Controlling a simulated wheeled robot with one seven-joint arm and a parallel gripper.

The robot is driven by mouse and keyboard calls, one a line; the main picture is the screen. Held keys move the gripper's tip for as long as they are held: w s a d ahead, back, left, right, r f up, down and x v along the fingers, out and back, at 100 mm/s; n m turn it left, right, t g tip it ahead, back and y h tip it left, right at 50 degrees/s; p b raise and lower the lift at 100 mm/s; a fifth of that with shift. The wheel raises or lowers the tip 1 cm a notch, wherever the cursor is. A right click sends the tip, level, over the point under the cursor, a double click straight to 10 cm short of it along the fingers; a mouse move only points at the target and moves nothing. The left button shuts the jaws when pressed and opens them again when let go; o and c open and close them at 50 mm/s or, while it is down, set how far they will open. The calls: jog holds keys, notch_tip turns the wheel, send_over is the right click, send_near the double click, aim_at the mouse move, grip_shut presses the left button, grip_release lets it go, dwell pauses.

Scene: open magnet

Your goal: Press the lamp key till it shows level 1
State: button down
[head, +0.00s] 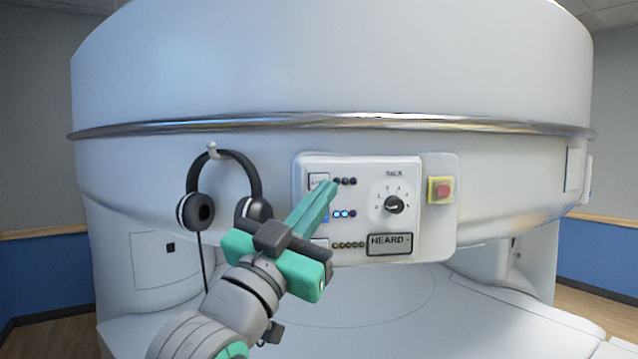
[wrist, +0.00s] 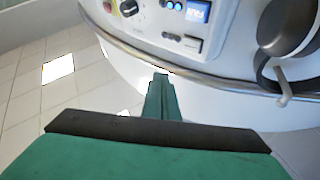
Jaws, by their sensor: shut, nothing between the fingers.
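The lamp key (head: 318,179) is a pale square key at the panel's upper left; its small label is blurred. The lamps beside it (head: 350,181) look dark. In the wrist view, which shows the panel upside down, the lamp key (wrist: 188,43) is near the chrome rail. My gripper (head: 332,184) has its green fingers shut and empty. In the head view the tips overlap the space just right of the lamp key. In the wrist view the fingertips (wrist: 160,75) appear apart from the key, in front of the rail. Contact is not visible.
The blue fan key (wrist: 197,11) has two lit lamps (head: 341,213) beside it.

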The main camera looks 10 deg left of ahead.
send_near(326, 176)
jog(key=shift+w+d+r, duration=1.25)
jog(key=shift+w+r, duration=0.1)
jog(key=shift+w, duration=0.2)
jog(key=shift+w, duration=0.1)
dwell(0.9)
jog(key=shift+w+a, duration=0.1)
jog(key=shift+w, duration=0.2)
jog(key=shift+w+a, duration=0.1)
jog(key=shift+w, duration=0.4)
dwell(0.8)
jog(key=shift+s, duration=0.9)
jog(key=shift+s, duration=0.1)
jog(key=shift+s+d, duration=0.25)
jog(key=shift+s, duration=0.55)
jog(key=shift+s+d, duration=0.3)
jog(key=shift+s, duration=0.5)
jog(key=shift+s+d, duration=0.25)
jog(key=shift+s, duration=0.5)
